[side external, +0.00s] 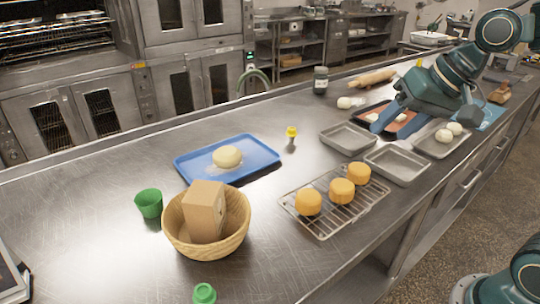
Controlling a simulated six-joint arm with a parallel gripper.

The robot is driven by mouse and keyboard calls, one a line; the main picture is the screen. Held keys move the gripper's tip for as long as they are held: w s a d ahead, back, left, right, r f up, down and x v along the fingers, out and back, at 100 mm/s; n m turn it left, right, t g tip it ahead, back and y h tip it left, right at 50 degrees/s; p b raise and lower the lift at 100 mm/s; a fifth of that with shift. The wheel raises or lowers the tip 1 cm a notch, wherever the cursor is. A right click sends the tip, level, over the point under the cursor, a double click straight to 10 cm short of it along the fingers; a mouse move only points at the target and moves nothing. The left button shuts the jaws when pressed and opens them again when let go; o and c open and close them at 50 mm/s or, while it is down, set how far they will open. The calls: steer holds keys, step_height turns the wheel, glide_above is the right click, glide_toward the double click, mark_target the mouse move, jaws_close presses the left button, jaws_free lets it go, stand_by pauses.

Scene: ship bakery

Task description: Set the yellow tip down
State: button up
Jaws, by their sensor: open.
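A small yellow tip (291,131) with a greyish lower part stands upright on the steel counter, just right of the blue tray (190,174). My gripper (394,127) is at the upper right, with its blue fingers apart, over or near a dark-rimmed reddish tray and well away from the yellow tip. Nothing shows between its fingers. The fingers and wrist hide part of that tray. Another small yellow thing (419,62) shows behind my arm, too small to make out.
The blue tray holds a dough ball (227,156). A wire rack (322,228) bears three orange cakes. Empty grey pans (347,138) lie between rack and gripper. A basket (240,225) with a box, a green cup (149,203) and a dark jar (320,80) stand about.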

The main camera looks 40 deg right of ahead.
steer(key=s+f+n, duration=0.1)
steer(key=s+n, duration=0.1)
steer(key=s, duration=0.3)
steer(key=s+d+f+n+h, duration=0.1)
steer(key=s+n, duration=0.2)
steer(key=s, duration=0.3)
steer(key=shift+s+f, duration=0.15)
steer(key=shift+f, duration=0.2)
